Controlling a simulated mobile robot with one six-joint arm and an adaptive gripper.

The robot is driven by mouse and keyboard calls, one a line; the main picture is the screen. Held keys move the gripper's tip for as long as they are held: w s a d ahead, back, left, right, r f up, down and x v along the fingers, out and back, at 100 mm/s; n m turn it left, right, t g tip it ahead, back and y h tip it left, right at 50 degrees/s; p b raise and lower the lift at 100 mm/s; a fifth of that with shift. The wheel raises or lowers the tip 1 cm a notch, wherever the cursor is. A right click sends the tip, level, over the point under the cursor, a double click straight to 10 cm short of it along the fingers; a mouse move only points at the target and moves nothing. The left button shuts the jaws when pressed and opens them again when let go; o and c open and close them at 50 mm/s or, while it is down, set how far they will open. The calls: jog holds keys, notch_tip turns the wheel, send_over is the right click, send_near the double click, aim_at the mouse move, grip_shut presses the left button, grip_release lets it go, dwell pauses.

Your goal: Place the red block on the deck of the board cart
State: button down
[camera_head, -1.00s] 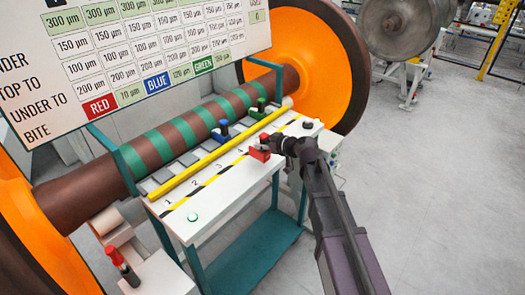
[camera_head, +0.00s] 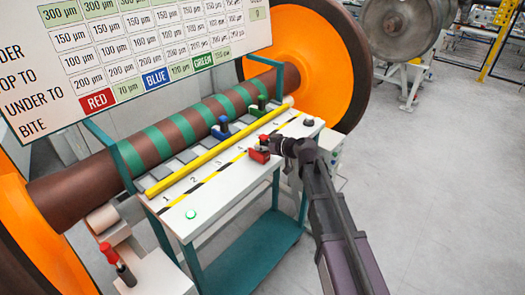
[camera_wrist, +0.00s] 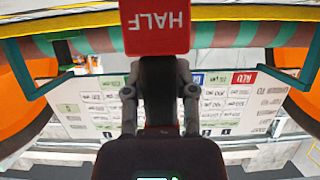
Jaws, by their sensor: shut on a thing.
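The red block (camera_head: 258,155) is at the tip of my gripper (camera_head: 273,147), over the right part of the board cart's white deck (camera_head: 228,182), close to its front edge. I cannot tell whether it touches the deck. In the wrist view the red block (camera_wrist: 155,28) shows a face reading "HALF" upside down. My gripper (camera_wrist: 160,72) is shut on it there, with a finger on each side below it. The cart has teal legs, a yellow bar and a black-yellow stripe with numbers along the deck.
A blue block (camera_head: 221,130) and a green block (camera_head: 261,104) stand behind the yellow bar (camera_head: 210,157). A large chart board (camera_head: 140,50) rises over the cart. The striped axle (camera_head: 165,140) and orange wheels (camera_head: 310,65) lie behind. Floor at right is clear.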

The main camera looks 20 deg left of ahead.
jog(key=shift+f, duration=0.3)
jog(key=shift+c, duration=2.1)
grip_release()
jog(key=shift+r, duration=0.2)
jog(key=p+v, duration=0.4)
jog(key=v, duration=0.8)
jog(key=shift+p, duration=0.3)
jog(key=shift+s, duration=0.1)
jog(key=s+d+f+m+g+h, duration=0.1)
jog(key=s+d+f+m+h, duration=0.2)
jog(key=d, duration=0.7)
jog(key=s+d+f+m+g+h, duration=0.2)
jog(key=s+d+f+m+h, duration=0.2)
jog(key=d, duration=0.7)
jog(key=s+d+f+m+g+h, duration=0.2)
jog(key=s+d+f+m+h, duration=0.2)
jog(key=s+d, duration=0.4)
jog(key=d+m+h, duration=0.1)
jog(key=d+m, duration=0.1)
jog(key=shift+s+d+f+m+h, duration=0.15)
jog(key=shift+d+f+m+h, duration=0.1)
jog(key=shift+d+m+h, duration=0.05)
